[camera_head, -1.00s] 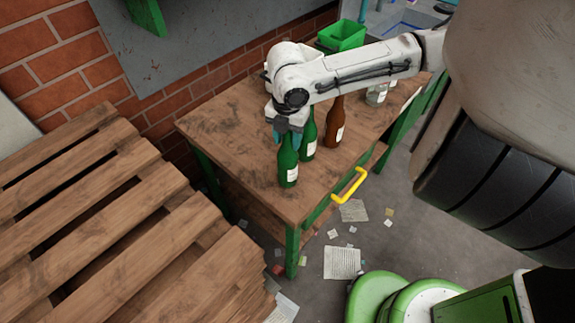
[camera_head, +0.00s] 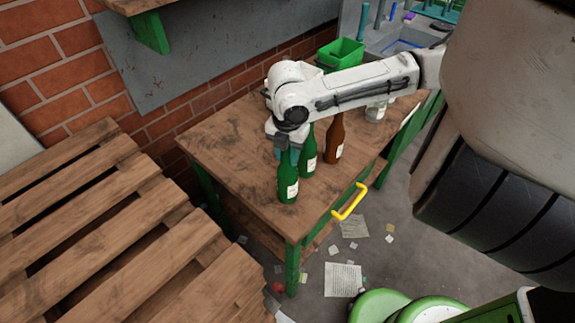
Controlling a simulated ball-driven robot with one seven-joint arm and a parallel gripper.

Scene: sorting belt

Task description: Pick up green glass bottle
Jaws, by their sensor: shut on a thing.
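A green glass bottle (camera_head: 288,184) with a white label stands upright at the near corner of the wooden table (camera_head: 222,149). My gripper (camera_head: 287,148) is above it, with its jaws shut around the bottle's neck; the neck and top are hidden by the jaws. A second green bottle (camera_head: 308,158) stands just to the right and behind, partly covered by my arm. I cannot tell whether the held bottle's base is clear of the table.
A brown bottle (camera_head: 335,138) and a clear jar (camera_head: 376,110) stand further right. A green bin (camera_head: 340,52) is at the back. A yellow handle (camera_head: 350,201) juts from the table's front. Wooden pallets (camera_head: 90,220) are stacked at left. The table's left part is bare.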

